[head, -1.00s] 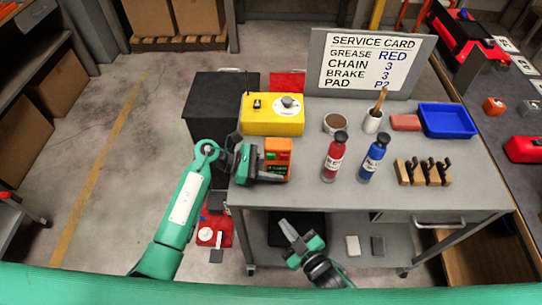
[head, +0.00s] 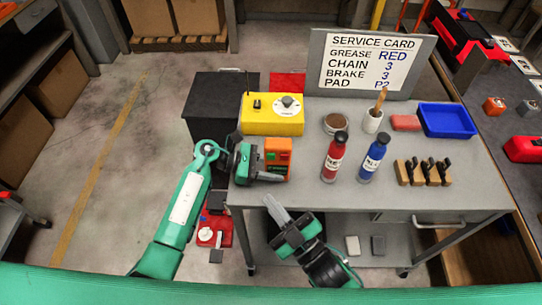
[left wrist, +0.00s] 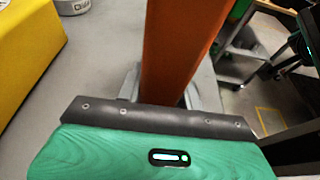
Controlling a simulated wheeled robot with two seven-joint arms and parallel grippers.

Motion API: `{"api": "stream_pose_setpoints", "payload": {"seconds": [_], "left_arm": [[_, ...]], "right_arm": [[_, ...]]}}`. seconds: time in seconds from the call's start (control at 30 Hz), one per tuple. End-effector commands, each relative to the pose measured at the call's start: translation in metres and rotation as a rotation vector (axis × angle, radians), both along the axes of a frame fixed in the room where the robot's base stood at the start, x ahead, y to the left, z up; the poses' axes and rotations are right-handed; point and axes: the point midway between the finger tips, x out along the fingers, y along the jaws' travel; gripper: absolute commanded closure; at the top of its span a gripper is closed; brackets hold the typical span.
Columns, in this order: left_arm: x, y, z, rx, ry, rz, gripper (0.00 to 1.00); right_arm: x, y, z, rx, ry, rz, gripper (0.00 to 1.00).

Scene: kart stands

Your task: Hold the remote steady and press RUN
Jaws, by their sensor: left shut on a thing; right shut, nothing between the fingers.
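The remote (head: 277,153) is an orange box with a dark face, a green button and a red button, standing at the left front of the cart top. Its button labels are too small to read. My left gripper (head: 262,162) is shut on the remote from the left. In the left wrist view the orange remote (left wrist: 178,50) rises between the fingers. My right gripper (head: 276,208) is shut and empty, in front of the cart's front edge, below and apart from the remote.
A yellow control box (head: 272,122) stands behind the remote. A red bottle (head: 334,160) and a blue bottle (head: 371,160) stand to its right. A wooden block with black pieces (head: 423,174) and a blue tray (head: 447,120) are farther right. The cart top (head: 305,180) is clear between remote and bottles.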

Motion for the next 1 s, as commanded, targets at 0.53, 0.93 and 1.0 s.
{"api": "stream_pose_setpoints", "payload": {"seconds": [0.53, 0.93, 1.0], "left_arm": [[0.0, 0.0, -0.001, 0.001, 0.001, 0.0, 0.84], [0.0, 0.0, -0.001, 0.001, 0.001, 0.0, 0.84], [0.0, 0.0, -0.001, 0.001, 0.001, 0.0, 0.84]], "right_arm": [[0.065, 0.0, 0.0, -0.002, -0.002, -0.002, 1.0], [0.087, 0.0, 0.0, 0.0, 0.001, 0.0, 1.0], [0.087, 0.0, -0.001, 0.0, 0.001, 0.0, 1.0]]}}
